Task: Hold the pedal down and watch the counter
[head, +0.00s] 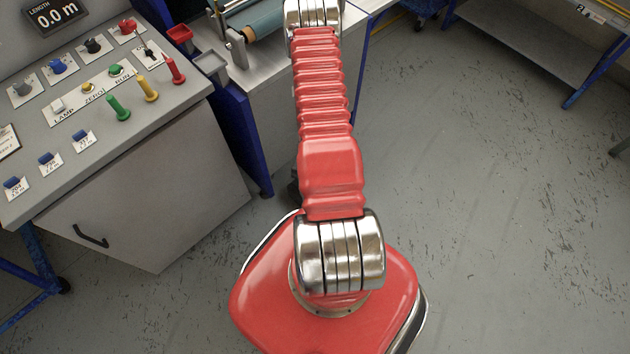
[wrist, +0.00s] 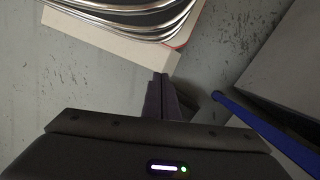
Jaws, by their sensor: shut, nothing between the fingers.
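The counter (head: 55,17) stands at the top left of the head view, on the control panel, and reads "LENGTH 0.0 m". My gripper (wrist: 161,78) points down toward the grey floor in the wrist view, with its dark fingers together and nothing between them. A dark shape (wrist: 190,98) lies right beside the fingers, partly hidden; I cannot tell whether it is the pedal or whether the fingers touch it. In the head view my red arm hides the gripper, and I see no clear pedal there.
The control panel (head: 150,104) at left carries coloured levers, buttons and labelled switches. A metal table (head: 262,75) with a roll (head: 258,22) stands beside it on blue legs. A blue bar (wrist: 262,128) runs right of the fingers. Floor at the right (head: 480,190) is free.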

